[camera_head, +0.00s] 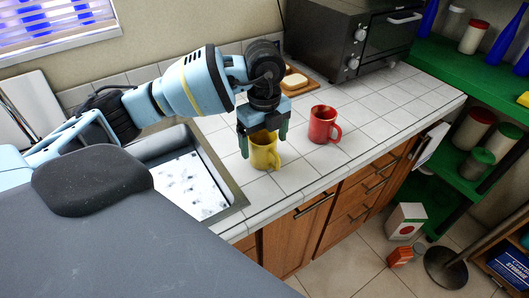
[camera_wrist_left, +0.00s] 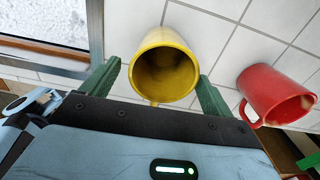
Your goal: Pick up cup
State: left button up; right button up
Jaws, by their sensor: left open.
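A yellow cup (camera_head: 264,152) stands upright on the white tiled counter, near the sink. A red cup (camera_head: 322,125) stands upright to its right, with its handle towards the right. My left gripper (camera_head: 264,145) is directly above and around the yellow cup, with one green finger on each side. In the left wrist view the yellow cup (camera_wrist_left: 163,68) sits between the open fingers (camera_wrist_left: 157,85), and its open mouth faces the camera. The red cup (camera_wrist_left: 274,95) is to the right, outside the fingers. I cannot tell whether the fingers touch the yellow cup. My right gripper is out of view.
A black toaster oven (camera_head: 350,40) stands at the back of the counter. A wooden board with bread (camera_head: 294,81) lies behind the cups. The sink (camera_head: 197,180) is left of the yellow cup. Green shelves (camera_head: 470,75) with jars stand at the right.

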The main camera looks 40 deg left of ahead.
aim_at(265, 153)
pick_arm(q)
jog(key=shift+w+f, duration=0.1)
jog(key=shift+f, duration=2.5)
jog(key=shift+r, duration=0.1)
jog(key=c, duration=1.2)
